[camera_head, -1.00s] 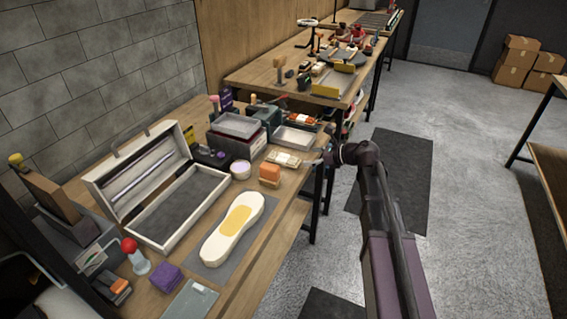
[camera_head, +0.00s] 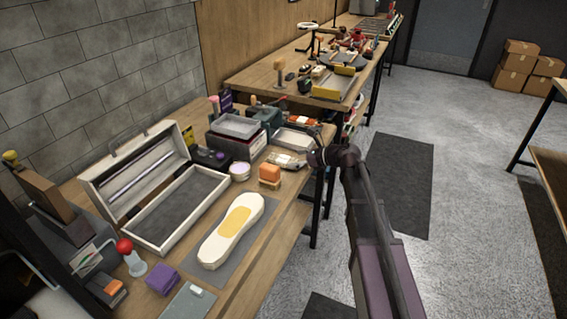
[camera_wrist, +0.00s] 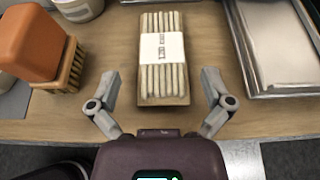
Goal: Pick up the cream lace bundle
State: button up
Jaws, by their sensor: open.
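The cream lace bundle (camera_wrist: 164,78) lies flat on the wooden bench in the wrist view, several parallel cream strands with a white printed paper band around them. It rests on a thin brown backing. In the head view the bundle (camera_head: 287,160) is near the bench's right edge. My gripper (camera_wrist: 162,84) is open and empty, its two fingers spread to the left and right of the bundle's near end, apart from it. In the head view my gripper (camera_head: 312,143) is small and partly hidden by my wrist.
An orange-topped brush (camera_wrist: 36,45) stands left of the bundle, and a metal tray (camera_wrist: 278,45) lies close on the right. A white jar (camera_head: 240,171) is behind the brush. An open white case (camera_head: 180,205) and a sneaker sole (camera_head: 232,228) are further along the bench.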

aim_at(288, 159)
jog(key=shift+b+x, duration=0.7)
jog(key=shift+x, duration=1.45)
jog(key=c, duration=0.9)
